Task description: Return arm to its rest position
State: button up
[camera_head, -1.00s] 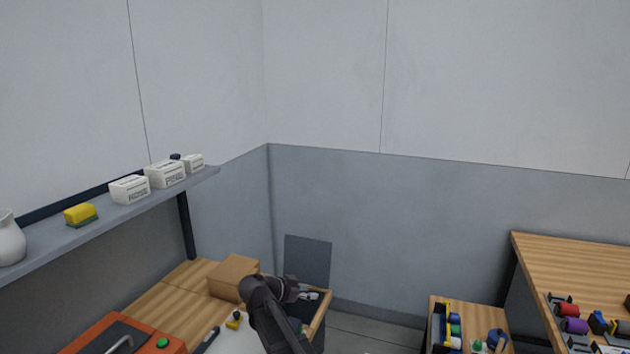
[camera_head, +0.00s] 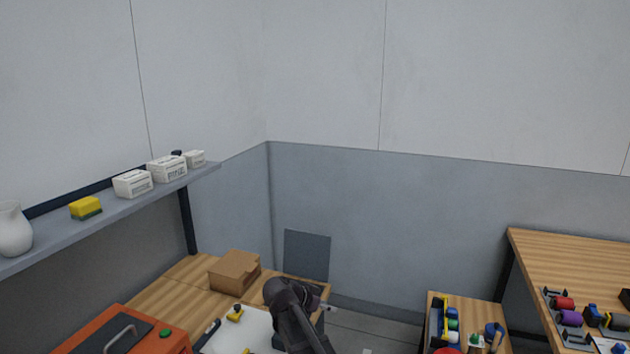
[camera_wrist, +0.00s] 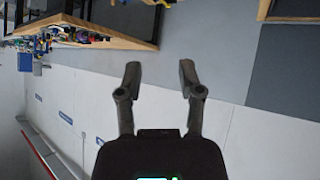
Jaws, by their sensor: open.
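My gripper (camera_wrist: 158,82) shows in the wrist view with its two dark fingers spread apart and nothing between them. Floor and pale wall lie behind the fingers. In the head view my dark arm rises from the bottom edge, in front of the right end of the wooden bench (camera_head: 165,299). The fingers cannot be made out clearly there.
A cardboard box (camera_head: 234,272) and an orange case (camera_head: 128,335) sit on the bench. A grey shelf (camera_head: 130,215) with white boxes, a sponge and a vase runs above it. A second wooden table (camera_head: 575,262) with several spools stands at right. Floor shows between.

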jog(key=s+d+f+n+g+y+b, duration=0.2)
jog(key=s+d+f+n+y, duration=0.2)
jog(key=s+d, duration=0.3)
jog(key=s+d+f+n+g+y+b, duration=0.1)
jog(key=s+d+f+n+g+y, duration=0.2)
jog(key=s, duration=0.9)
jog(key=d+f+n+y, duration=0.2)
jog(key=d+f, duration=0.1)
jog(key=d, duration=0.1)
jog(key=shift+s+f+b, duration=0.15)
jog(key=shift+f+b, duration=0.2)
jog(key=shift+f, duration=0.05)
jog(key=shift+s, duration=0.1)
